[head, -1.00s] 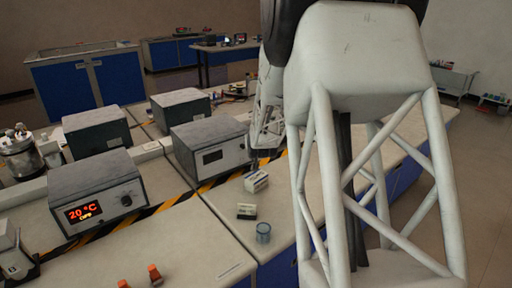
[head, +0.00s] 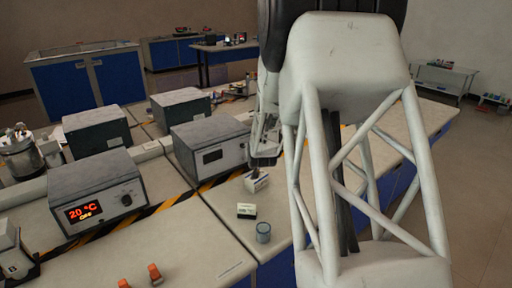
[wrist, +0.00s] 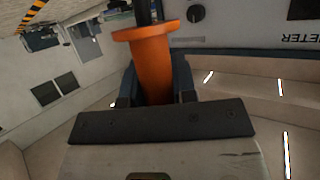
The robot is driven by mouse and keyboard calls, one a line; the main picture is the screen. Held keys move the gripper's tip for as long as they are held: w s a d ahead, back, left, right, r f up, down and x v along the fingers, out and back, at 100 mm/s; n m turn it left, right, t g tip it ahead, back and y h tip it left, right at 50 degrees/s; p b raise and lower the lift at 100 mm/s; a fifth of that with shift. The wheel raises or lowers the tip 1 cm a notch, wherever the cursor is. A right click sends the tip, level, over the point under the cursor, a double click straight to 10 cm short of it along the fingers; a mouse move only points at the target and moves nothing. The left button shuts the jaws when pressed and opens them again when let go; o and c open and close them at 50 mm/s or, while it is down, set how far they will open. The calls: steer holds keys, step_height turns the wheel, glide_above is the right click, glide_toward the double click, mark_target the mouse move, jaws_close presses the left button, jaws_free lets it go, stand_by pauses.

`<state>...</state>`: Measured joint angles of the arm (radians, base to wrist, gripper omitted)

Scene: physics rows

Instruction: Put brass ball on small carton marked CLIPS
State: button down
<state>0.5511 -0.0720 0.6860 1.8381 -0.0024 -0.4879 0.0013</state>
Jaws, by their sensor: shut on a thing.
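My gripper (head: 262,162) is over the bench, just above a small pale carton with a dark marking (head: 256,183), and partly covers it in the head view. In the wrist view its dark fingers (wrist: 157,88) are shut on an orange flanged piece (wrist: 152,62) with a dark shaft beyond it. Another small carton, pale with a dark green side (head: 246,211), lies nearer on the bench. I cannot read CLIPS on either carton. I cannot make out a brass ball in any view; the fingers or the orange piece may hide it.
A blue-grey can (head: 263,232) stands beside the nearer carton. A grey meter box (head: 210,150) is left of my gripper, and a box with a red display (head: 97,190) is further left. Two orange pieces (head: 154,272) stand at the front edge. A striped tape (head: 170,205) crosses the bench.

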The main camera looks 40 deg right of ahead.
steer(key=shift+f, duration=0.15)
steer(key=c, duration=0.9)
jaws_free()
steer(key=shift+r, duration=0.65)
steer(key=shift+v, duration=5.9)
steer(key=shift+s+f, duration=0.1)
steer(key=shift+s, duration=0.05)
steer(key=shift+a, duration=0.1)
